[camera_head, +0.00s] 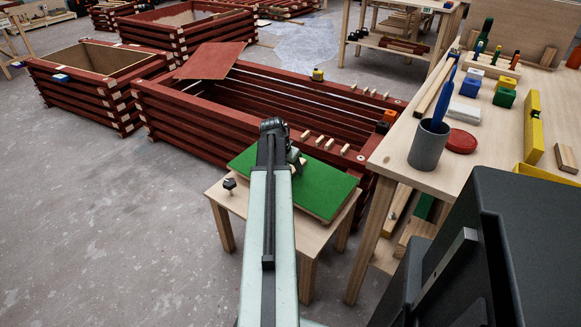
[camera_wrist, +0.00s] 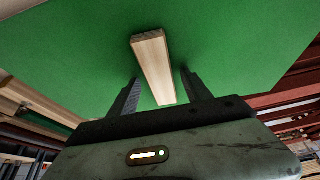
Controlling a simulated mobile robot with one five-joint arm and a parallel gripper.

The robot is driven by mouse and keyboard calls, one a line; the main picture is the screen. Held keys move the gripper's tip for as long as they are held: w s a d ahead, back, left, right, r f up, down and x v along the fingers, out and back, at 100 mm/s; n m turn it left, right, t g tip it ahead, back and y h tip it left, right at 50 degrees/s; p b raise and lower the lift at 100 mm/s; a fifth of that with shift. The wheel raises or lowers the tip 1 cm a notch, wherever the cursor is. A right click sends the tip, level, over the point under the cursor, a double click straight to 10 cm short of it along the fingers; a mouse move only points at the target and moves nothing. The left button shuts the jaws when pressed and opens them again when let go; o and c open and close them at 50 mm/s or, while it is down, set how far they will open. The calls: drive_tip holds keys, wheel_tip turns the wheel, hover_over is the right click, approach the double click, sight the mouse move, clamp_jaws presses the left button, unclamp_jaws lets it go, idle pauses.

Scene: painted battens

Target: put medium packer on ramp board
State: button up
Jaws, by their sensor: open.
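A pale wooden block (camera_wrist: 153,65), perhaps the medium packer, is on the green board in the wrist view. My gripper (camera_wrist: 160,75) is open, with one finger on each side of the block and visible gaps between. In the head view my gripper (camera_head: 296,160) is over the green board (camera_head: 328,190), mostly hidden by my arm. The green board lies on a small wooden table. A red-brown board (camera_head: 211,61) leans at a tilt on the red batten frame. I cannot tell for certain which board is the ramp board.
Several small pale blocks (camera_head: 318,140) sit along the near beam of the red batten frame (camera_head: 190,122). A black knob (camera_head: 230,184) is at the small table's left corner. The workbench (camera_head: 398,154) at right holds a grey cup (camera_head: 428,146) and coloured blocks. Floor at left is clear.

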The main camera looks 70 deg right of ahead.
drive_tip(key=p+v, duration=1.1)
drive_tip(key=v, duration=0.1)
drive_tip(key=w+a+f+n+t+y, duration=0.15)
drive_tip(key=w+a+n, duration=0.85)
drive_tip(key=w+a, duration=1.7)
drive_tip(key=w+a+n+y, duration=0.3)
drive_tip(key=a+n, duration=0.8)
drive_tip(key=a, duration=2.5)
wheel_tip(320, 180, up, 27)
drive_tip(key=p, duration=2.7)
drive_tip(key=shift+r+p, duration=0.2)
drive_tip(key=shift+p, duration=0.2)
